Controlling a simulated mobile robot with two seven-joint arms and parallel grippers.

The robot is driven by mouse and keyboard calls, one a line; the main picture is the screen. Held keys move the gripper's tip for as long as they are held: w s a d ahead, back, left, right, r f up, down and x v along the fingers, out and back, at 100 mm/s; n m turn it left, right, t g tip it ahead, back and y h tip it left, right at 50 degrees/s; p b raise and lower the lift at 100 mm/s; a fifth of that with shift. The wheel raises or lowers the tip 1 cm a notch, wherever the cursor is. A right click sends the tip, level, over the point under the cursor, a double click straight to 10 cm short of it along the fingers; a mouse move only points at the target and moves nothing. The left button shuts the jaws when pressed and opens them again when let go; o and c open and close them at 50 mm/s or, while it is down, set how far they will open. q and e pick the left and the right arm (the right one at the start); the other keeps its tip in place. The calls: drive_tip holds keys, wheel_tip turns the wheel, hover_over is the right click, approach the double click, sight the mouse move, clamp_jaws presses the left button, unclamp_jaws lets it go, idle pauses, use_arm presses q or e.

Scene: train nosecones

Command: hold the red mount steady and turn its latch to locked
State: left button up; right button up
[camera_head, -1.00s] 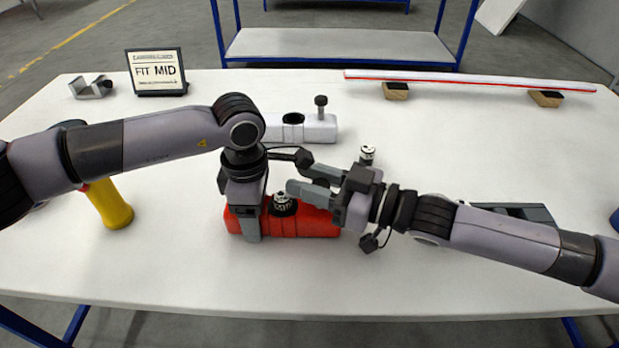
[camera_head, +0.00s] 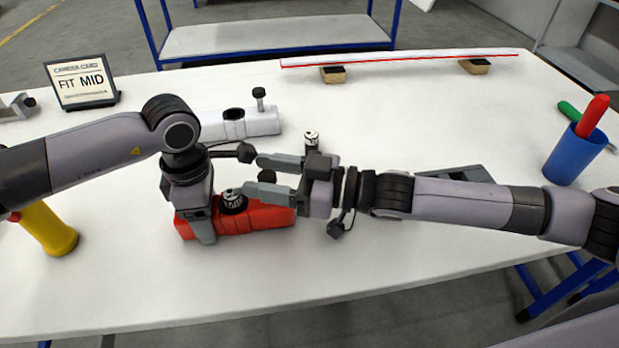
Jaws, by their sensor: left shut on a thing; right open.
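The red mount (camera_head: 262,219) lies on the white table near the front, left of centre. A round black piece with a silver-marked top (camera_head: 234,201) sits upright in it. My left gripper (camera_head: 204,230) points down and is shut on the mount's left end. My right gripper (camera_head: 256,174) comes in from the right, open, with its fingers pointing left above and behind the mount's right part. The red mount's latch cannot be made out clearly; the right fingers cover that area, so its position cannot be told.
A white mount (camera_head: 225,125) with an upright black knob (camera_head: 259,98) stands behind. A small silver-topped cylinder (camera_head: 311,143) stands behind my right gripper. A FIT MID sign (camera_head: 82,82), yellow-handled tool (camera_head: 48,228), blue cup (camera_head: 574,155) and long white bar (camera_head: 400,58) surround the area. The front table is clear.

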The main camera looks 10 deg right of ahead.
drive_tip(key=v, duration=1)
use_arm(q)
drive_tip(key=o, duration=1.2)
drive_tip(key=shift+o, duration=0.2)
